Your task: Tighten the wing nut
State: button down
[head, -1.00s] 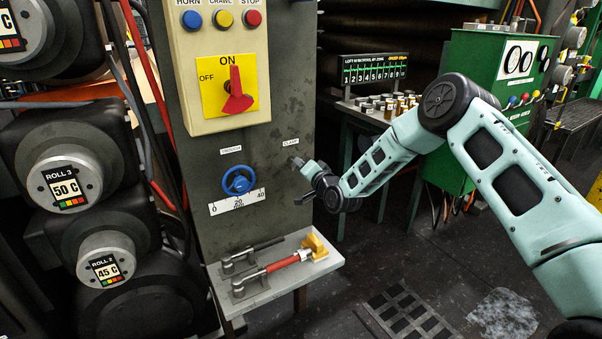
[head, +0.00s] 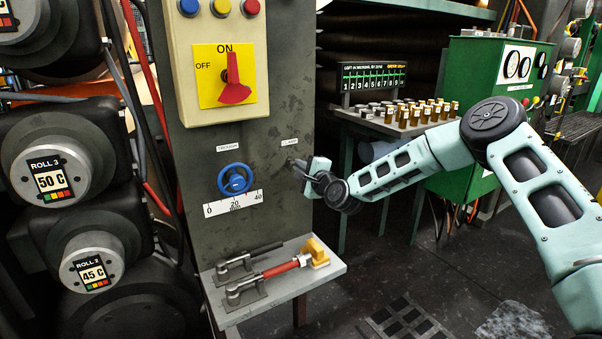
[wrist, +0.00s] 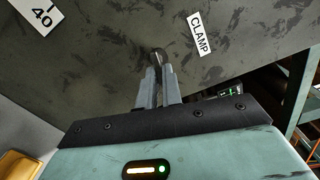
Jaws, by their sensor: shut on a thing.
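The wing nut is a small dark metal piece on the grey panel under the CLAMP label, small in the head view (head: 291,162). It shows in the wrist view as a dark rounded tip (wrist: 158,56) between the ends of my fingers. My gripper (head: 297,166) reaches it from the right, its fingers pointing at the panel. In the wrist view my gripper (wrist: 157,72) has its two grey fingers close together, shut on the wing nut. The fingers hide most of the nut, so its wings cannot be made out.
A blue handwheel (head: 235,180) with a 0–40 scale sits left of the nut. A red switch (head: 232,85) is above. A shelf (head: 225,306) with red and black-handled toggle clamps (head: 282,268) juts out below. A rack of small jars (head: 415,115) stands behind my arm.

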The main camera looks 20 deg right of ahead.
jog(key=shift+f+m+b, duration=0.15)
jog(key=shift+m+b, duration=0.35)
jog(key=shift+m, duration=0.6)
jog(key=c, duration=1.6)
grip_release()
jog(key=shift+o, duration=0.2)
jog(key=v, duration=1.7)
jog(key=shift+s, duration=0.25)
jog(key=shift+d, duration=0.1)
